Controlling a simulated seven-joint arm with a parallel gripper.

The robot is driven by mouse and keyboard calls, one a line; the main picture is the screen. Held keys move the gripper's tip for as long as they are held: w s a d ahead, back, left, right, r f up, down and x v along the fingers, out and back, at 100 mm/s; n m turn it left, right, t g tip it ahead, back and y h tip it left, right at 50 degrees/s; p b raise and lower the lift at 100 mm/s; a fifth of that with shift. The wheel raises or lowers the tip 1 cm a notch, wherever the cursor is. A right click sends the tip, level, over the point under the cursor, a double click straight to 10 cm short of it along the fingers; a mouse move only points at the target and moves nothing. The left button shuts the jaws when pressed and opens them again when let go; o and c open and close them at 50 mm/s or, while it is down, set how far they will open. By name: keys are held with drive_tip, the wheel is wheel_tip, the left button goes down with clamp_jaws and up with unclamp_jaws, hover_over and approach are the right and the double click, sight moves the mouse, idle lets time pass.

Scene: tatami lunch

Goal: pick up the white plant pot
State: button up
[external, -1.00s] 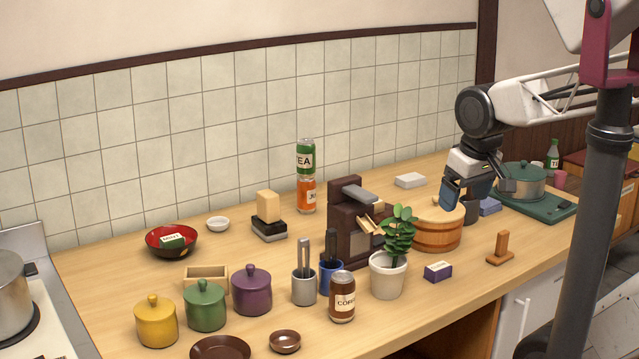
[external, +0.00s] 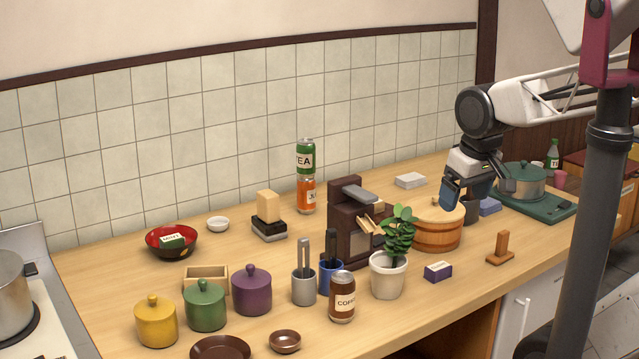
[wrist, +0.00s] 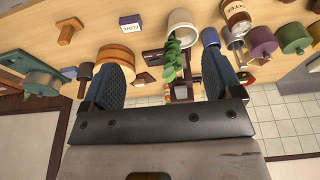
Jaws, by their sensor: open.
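The white plant pot (external: 388,277) stands upright near the front edge of the counter with a green leafy plant (external: 399,234) in it. In the wrist view the pot (wrist: 181,20) is at the top centre and the plant (wrist: 173,62) shows between the fingers. My gripper (external: 462,198) is open and empty, above and behind the round wooden tub (external: 436,236), to the right of the pot and apart from it. In the wrist view its two blue fingers (wrist: 164,82) are spread wide.
A dark brown machine (external: 347,225) stands just left of the pot.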

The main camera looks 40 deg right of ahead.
drive_tip(key=shift+o, duration=1.3)
drive_tip(key=w+d+f+t+h, duration=0.2)
drive_tip(key=w+d+f+t, duration=0.3)
drive_tip(key=w+f, duration=0.35)
drive_tip(key=n+t+y, duration=0.4)
drive_tip(key=n+y, duration=0.1)
drive_tip(key=y, duration=0.2)
approach(388, 277)
drive_tip(key=w+d, duration=0.1)
drive_tip(key=w, duration=0.3)
drive_tip(key=shift+w+d+r, duration=0.2)
drive_tip(key=shift+r, duration=0.2)
drive_tip(key=shift+w, duration=0.1)
drive_tip(key=shift+x, duration=1.25)
